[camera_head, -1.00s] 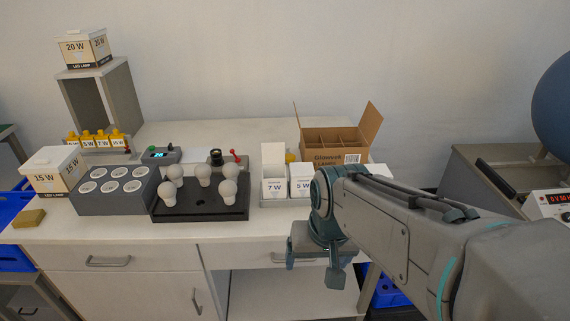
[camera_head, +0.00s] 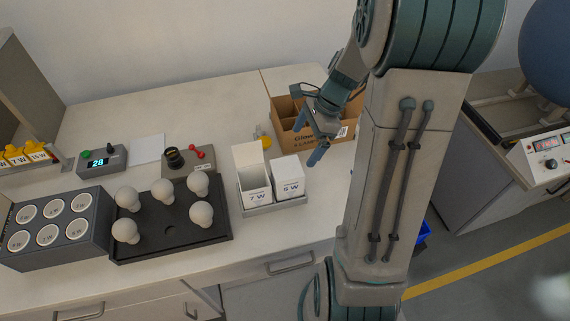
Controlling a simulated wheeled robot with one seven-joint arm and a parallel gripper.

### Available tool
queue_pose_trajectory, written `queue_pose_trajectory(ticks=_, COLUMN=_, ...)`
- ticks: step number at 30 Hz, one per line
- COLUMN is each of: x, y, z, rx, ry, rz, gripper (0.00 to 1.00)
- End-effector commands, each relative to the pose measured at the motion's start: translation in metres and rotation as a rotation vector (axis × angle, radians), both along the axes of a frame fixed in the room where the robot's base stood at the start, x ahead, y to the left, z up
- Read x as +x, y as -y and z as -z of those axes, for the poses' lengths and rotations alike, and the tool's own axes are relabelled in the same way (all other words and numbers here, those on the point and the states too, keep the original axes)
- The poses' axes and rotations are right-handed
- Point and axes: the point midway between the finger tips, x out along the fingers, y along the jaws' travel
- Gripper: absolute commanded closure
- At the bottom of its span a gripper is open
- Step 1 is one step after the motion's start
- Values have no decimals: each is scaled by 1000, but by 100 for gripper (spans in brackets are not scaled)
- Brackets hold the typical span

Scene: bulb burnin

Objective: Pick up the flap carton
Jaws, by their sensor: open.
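A small white carton marked 7 W (camera_head: 257,194) stands with its lid flap raised at the back. It is in a shallow grey tray (camera_head: 275,208), beside a second white carton marked 5 W (camera_head: 288,180) whose top looks closed. A brown cardboard carton (camera_head: 345,131) with open flaps and dividers stands behind them, partly hidden by my arm. I cannot tell from the look alone which one is called the flap carton. My gripper (camera_head: 297,136) is open and empty, above and in front of the brown carton's left part, behind the white cartons.
A black tray with several white bulbs (camera_head: 163,191) and a grey socket block (camera_head: 48,231) stand to the left. A device with a red lever (camera_head: 190,160) and a display box (camera_head: 103,159) are behind. A yellow object (camera_head: 262,139) stands near the brown carton.

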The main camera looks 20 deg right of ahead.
Motion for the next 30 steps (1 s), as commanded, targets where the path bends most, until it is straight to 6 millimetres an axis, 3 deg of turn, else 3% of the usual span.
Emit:
queue_pose_trajectory(ticks=12, x=-1, y=-38, z=67, rx=2, ry=-5, rz=-23, gripper=2)
queue_pose_trajectory(ticks=20, x=-1, y=-43, z=83, rx=1, ry=-3, rz=-19, gripper=2)
queue_pose_trajectory(ticks=30, x=-2, y=-60, z=120, rx=1, ry=-3, rz=-18, gripper=2)
